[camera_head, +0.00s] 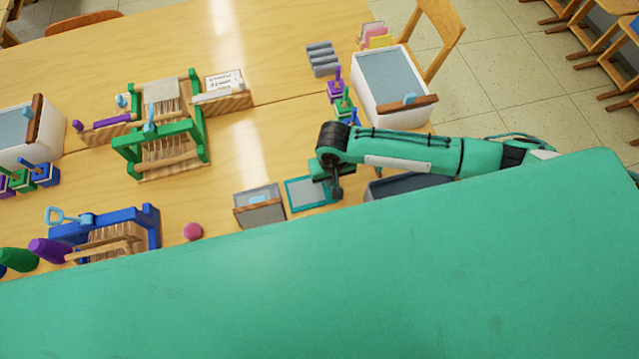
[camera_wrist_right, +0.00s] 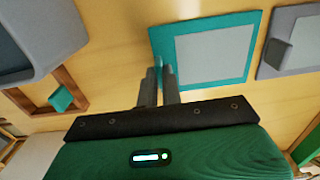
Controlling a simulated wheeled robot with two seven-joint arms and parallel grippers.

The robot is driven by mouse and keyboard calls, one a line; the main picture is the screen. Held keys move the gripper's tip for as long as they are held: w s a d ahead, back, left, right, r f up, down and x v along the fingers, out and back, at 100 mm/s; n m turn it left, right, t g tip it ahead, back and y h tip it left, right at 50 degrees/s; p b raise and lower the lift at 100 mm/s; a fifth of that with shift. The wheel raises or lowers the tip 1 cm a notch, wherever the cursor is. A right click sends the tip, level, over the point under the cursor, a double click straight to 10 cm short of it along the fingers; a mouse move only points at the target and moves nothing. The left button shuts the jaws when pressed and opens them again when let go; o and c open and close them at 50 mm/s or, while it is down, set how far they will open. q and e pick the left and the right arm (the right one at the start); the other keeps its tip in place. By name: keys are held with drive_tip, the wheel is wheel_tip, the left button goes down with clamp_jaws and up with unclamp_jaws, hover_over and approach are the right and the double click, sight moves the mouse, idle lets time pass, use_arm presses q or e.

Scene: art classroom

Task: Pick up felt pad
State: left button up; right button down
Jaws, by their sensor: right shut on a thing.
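The felt pad (camera_head: 308,193) looks like a flat grey square with a teal border and is on the wooden table. It shows large in the right wrist view (camera_wrist_right: 212,50). My right gripper (camera_head: 337,188) is at the pad's right edge in the head view. In the right wrist view its two fingers (camera_wrist_right: 160,72) are close together at one teal edge, shut on the pad's border. The fingertips partly hide that edge. I cannot tell whether the pad is lifted. My left gripper is not in view.
A grey box with a wooden side (camera_head: 262,212) stands just left of the pad. A dark grey tray (camera_head: 405,184) is close on the right under my arm. A white bin (camera_head: 395,85) stands behind. Small looms (camera_head: 160,140) and a pink ball (camera_head: 193,231) are to the left.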

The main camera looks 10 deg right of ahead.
drive_tip(key=shift+r, duration=0.15)
wheel_tip(320, 180, up, 20)
drive_tip(key=b, duration=0.1)
drive_tip(key=shift+b, duration=0.4)
